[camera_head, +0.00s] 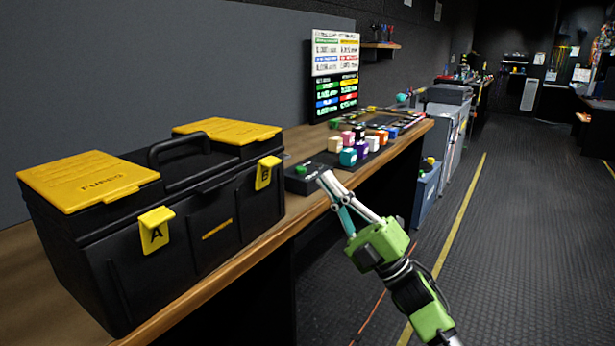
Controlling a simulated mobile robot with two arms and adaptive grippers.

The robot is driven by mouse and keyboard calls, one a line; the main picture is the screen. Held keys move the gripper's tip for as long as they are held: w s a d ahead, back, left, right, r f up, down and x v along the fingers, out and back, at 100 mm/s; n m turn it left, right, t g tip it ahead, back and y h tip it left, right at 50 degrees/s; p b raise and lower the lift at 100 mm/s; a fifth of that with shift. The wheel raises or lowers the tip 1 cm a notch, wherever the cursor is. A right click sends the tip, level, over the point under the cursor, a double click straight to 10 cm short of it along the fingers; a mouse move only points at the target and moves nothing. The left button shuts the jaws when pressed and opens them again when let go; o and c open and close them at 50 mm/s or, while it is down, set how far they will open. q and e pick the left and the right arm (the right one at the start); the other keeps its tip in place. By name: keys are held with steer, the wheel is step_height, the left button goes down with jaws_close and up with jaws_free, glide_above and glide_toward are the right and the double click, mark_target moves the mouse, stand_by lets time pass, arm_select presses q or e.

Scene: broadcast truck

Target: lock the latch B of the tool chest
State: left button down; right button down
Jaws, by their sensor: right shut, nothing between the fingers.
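The black tool chest (195,241) with yellow lid panels stands on the wooden counter at the left. Yellow latch B (266,173) is on the right part of its front, tilted slightly outward at its lower end. Yellow latch A (155,229) is on the left part of the front and sticks out from the face. My right gripper (324,180) is shut and empty over the counter edge, to the right of latch B and apart from it. My left gripper is not in view.
A black box with a green button (302,178) sits on the counter close to my right gripper. Several coloured cubes (348,157) stand behind it. A screen (336,82) stands by the wall. The counter (232,263) has a narrow bare strip before the chest; the aisle floor is open.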

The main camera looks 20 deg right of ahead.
steer(key=shift+s+d+f, duration=0.15)
steer(key=shift+s+d, duration=0.55)
steer(key=shift+s, duration=0.25)
